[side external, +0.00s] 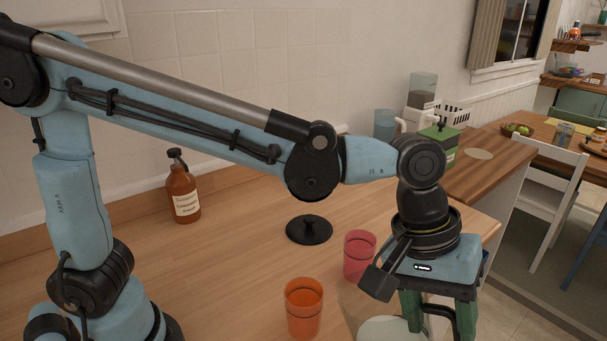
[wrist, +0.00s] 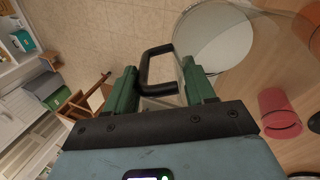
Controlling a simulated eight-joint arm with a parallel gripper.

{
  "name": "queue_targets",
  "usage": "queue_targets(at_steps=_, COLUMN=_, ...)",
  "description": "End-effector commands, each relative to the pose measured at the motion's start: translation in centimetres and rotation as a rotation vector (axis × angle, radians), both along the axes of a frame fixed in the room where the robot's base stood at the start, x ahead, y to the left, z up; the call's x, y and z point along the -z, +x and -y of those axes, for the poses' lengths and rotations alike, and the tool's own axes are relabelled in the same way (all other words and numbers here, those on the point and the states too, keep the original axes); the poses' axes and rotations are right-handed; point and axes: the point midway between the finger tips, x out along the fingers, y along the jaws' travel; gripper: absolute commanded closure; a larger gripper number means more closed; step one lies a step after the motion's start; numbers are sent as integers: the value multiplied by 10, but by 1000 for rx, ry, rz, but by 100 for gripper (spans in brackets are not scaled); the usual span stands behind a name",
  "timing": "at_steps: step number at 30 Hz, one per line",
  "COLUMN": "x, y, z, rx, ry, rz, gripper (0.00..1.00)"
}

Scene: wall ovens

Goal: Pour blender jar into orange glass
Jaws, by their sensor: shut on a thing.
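The blender jar shows in the wrist view as a pale, see-through round body (wrist: 213,38) with a black loop handle (wrist: 148,65). My gripper (wrist: 162,88) has its green fingers on both sides of that handle and is shut on it. In the side view my gripper (side external: 439,318) points down at the counter's right end, and the pale round jar (side external: 390,329) is cut off by the bottom edge. The orange glass (side external: 303,310) stands upright on the counter, left of the jar and apart from it. I cannot tell what the jar holds.
A pink glass (side external: 359,256) stands between the orange glass and my gripper, farther back. A black lid (side external: 309,229) lies behind them. A brown bottle (side external: 183,190) is near the wall. A green box (side external: 437,143) and a blue pitcher (side external: 385,124) stand at the back.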

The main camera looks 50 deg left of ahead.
Motion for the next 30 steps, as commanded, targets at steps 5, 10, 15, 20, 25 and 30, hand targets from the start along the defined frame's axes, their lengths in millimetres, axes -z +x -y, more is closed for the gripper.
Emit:
queue_targets(at_steps=5, x=-5, y=-4, z=-13, rx=-4, ry=-88, rz=24, gripper=100)
queue_targets(at_steps=10, x=-8, y=-7, z=-24, rx=-3, ry=-168, rz=48, gripper=100)
queue_targets(at_steps=15, x=-9, y=-10, z=-37, rx=-5, ry=-250, rz=71, gripper=100)
queue_targets(at_steps=20, x=-13, y=-13, z=-47, rx=-4, ry=-328, rz=93, gripper=100)
queue_targets(at_steps=25, x=-18, y=-16, z=-55, rx=-3, ry=-405, rz=115, gripper=100)
queue_targets(at_steps=30, x=-19, y=-16, z=-56, rx=-1, ry=-421, rz=120, gripper=100)
